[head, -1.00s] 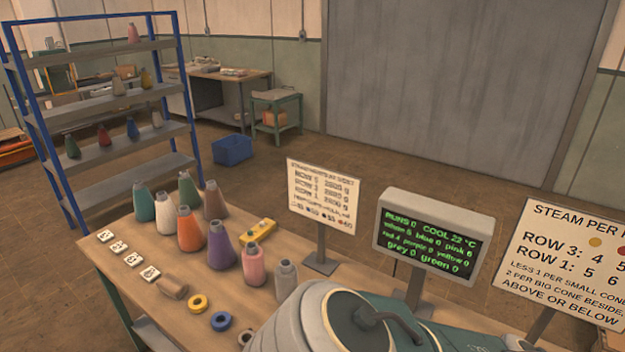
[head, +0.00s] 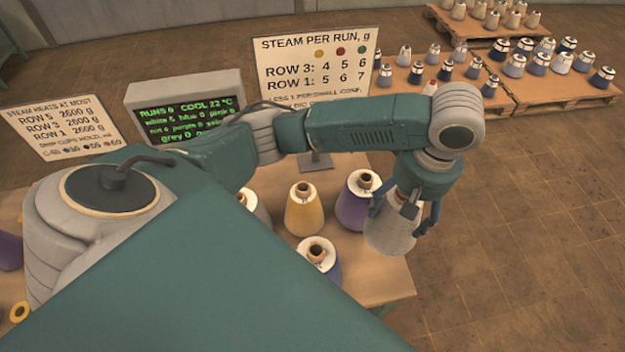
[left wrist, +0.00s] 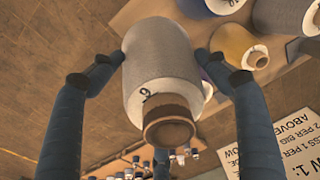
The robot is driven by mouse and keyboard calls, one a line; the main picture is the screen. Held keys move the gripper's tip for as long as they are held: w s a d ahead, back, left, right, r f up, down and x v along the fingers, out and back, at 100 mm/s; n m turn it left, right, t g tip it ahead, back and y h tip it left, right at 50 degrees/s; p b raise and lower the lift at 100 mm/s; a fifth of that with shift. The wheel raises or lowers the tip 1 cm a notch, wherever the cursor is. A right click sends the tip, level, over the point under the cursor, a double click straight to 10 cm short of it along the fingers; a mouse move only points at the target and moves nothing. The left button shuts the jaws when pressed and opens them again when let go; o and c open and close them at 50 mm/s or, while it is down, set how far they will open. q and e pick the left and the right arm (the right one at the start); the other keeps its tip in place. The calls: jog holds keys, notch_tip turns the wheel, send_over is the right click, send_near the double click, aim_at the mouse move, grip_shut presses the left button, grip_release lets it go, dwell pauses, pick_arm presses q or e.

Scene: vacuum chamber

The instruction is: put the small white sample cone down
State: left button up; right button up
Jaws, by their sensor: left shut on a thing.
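My left gripper (head: 404,212) is shut around a pale grey-white cone (head: 388,238) at the right end of the table (head: 385,286). The left wrist view shows this cone (left wrist: 160,70) between the two fingers of the gripper (left wrist: 159,58), with a brown tube end and a dark mark near it. It looks about as large as the cones beside it, and I see no separate small white cone on the table. I cannot tell whether its base touches the table. My right gripper is not in view.
Close left of the held cone stand a purple cone (head: 352,208), a yellow cone (head: 304,215) and a blue-and-white cone (head: 322,262). Another pale cone is partly hidden by my arm. Signs and a display (head: 185,105) stand behind. Pallets (head: 545,97) with several cones lie beyond.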

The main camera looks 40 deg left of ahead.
pick_arm(q)
notch_tip(320, 180, down, 20)
jog(key=shift+s, duration=0.15)
dwell(0.5)
jog(key=o, duration=1.4)
jog(key=shift+o, duration=1.4)
